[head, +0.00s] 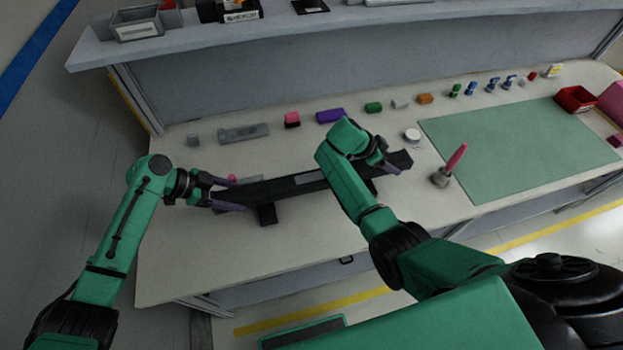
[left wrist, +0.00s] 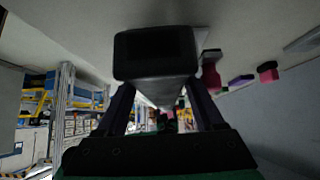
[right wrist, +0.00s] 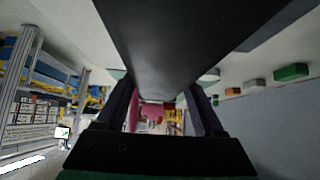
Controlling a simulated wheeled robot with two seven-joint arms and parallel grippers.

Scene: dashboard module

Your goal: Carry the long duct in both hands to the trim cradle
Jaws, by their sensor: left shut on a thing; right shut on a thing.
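The long black duct (head: 285,187) spans the left half of the table, roughly level, with a grey patch near its middle. My left gripper (head: 230,195) is shut on its left end. My right gripper (head: 388,164) is shut near its right end. The duct also fills the upper part of the left wrist view (left wrist: 155,55) and the right wrist view (right wrist: 180,40). Dark blocks, seemingly the trim cradle's supports (head: 267,214), show below the duct. I cannot tell whether the duct touches them. My right arm hides part of the duct.
A grey bracket (head: 244,133), a purple block (head: 330,116) and several small parts line the table's back. A pink-handled tool (head: 455,160) stands right of the duct, beside a green mat (head: 520,150). The front left tabletop is clear.

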